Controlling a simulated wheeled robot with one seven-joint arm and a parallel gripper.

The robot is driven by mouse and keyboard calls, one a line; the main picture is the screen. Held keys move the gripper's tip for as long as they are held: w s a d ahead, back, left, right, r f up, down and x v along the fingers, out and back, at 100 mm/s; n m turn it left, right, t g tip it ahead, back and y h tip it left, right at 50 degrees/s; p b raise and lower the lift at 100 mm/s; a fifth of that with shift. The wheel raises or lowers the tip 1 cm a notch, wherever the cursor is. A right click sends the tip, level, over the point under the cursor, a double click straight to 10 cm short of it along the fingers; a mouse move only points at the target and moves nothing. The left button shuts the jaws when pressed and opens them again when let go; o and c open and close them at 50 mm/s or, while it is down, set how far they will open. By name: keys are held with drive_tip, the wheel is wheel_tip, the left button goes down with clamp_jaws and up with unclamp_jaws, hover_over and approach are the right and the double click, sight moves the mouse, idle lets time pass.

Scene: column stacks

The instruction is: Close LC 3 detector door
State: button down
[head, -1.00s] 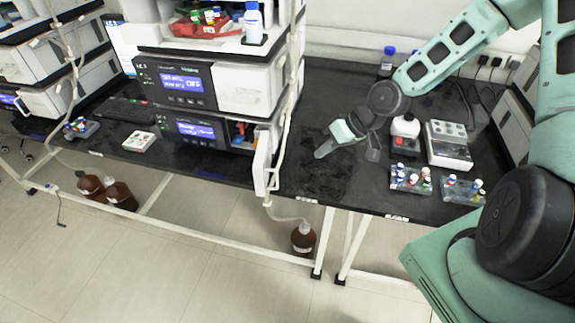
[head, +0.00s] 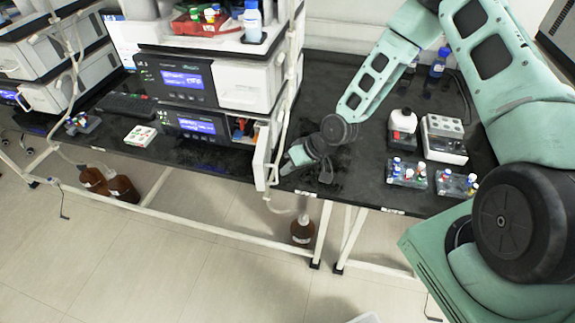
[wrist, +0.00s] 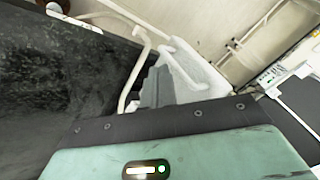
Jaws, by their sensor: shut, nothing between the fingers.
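The detector door (head: 263,160) is a white panel at the right front of the lower module of the stack. It stands open, sticking out toward the front, and shows the module's inside (head: 240,130) with small coloured parts. My gripper (head: 287,168) is shut and empty, low over the black bench just right of the door's outer face. In the wrist view the grey fingers (wrist: 156,88) lie against or very near the white door (wrist: 195,72); I cannot tell whether they touch.
A pale tube (head: 284,110) hangs down beside the door and also shows in the wrist view (wrist: 130,85). A brown bottle (head: 302,230) stands on the floor below. Vial racks (head: 407,174) and a white-topped device (head: 443,140) stand on the bench to the right.

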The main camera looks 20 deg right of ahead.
drive_tip(key=shift+a, duration=0.4)
drive_tip(key=w+a+m+t+h+b, duration=0.3)
drive_tip(key=w+a+m+h, duration=0.15)
drive_tip(key=a+m, duration=0.55)
drive_tip(key=w+a+m+h+p, duration=0.1)
drive_tip(key=w+a+m+h, duration=0.1)
drive_tip(key=w, duration=0.4)
drive_tip(key=w+a+m+h, duration=0.2)
drive_tip(key=w+m+h, duration=0.2)
drive_tip(key=w+m, duration=0.2)
drive_tip(key=shift+w+a+m+g+p, duration=0.15)
drive_tip(key=shift+w+m+g+p, duration=0.25)
drive_tip(key=shift+w, duration=0.1)
idle(0.3)
